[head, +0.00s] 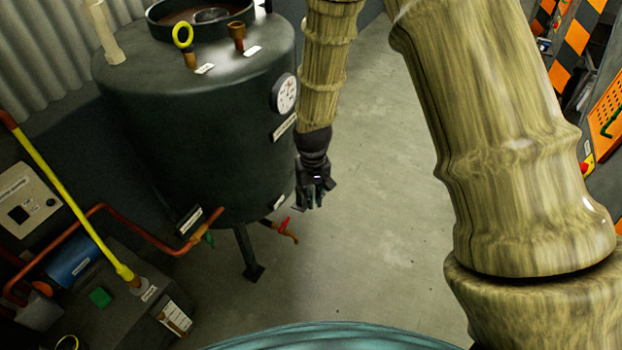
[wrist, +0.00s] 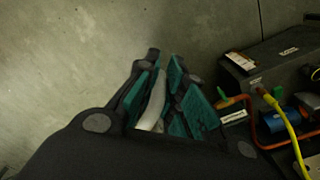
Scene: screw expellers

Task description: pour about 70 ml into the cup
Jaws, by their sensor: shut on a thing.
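My gripper (head: 315,198) hangs over the floor just right of the dark tank (head: 200,120) in the head view. In the wrist view my gripper (wrist: 165,66) has teal-padded fingers closed around a pale, slightly curved object (wrist: 157,98). Most of that object is hidden by the fingers and the palm, so I cannot tell what it is or whether it holds liquid. I cannot make out a cup in either view. A tap with a red handle (head: 284,225) sticks out low on the tank, below and left of my gripper.
A dark box (head: 165,318) with yellow and copper pipes stands at lower left; the box (wrist: 265,65) also shows right in the wrist view. A gauge (head: 285,94) is on the tank's side. Orange-and-black striped equipment (head: 575,50) is at right. The middle floor is clear.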

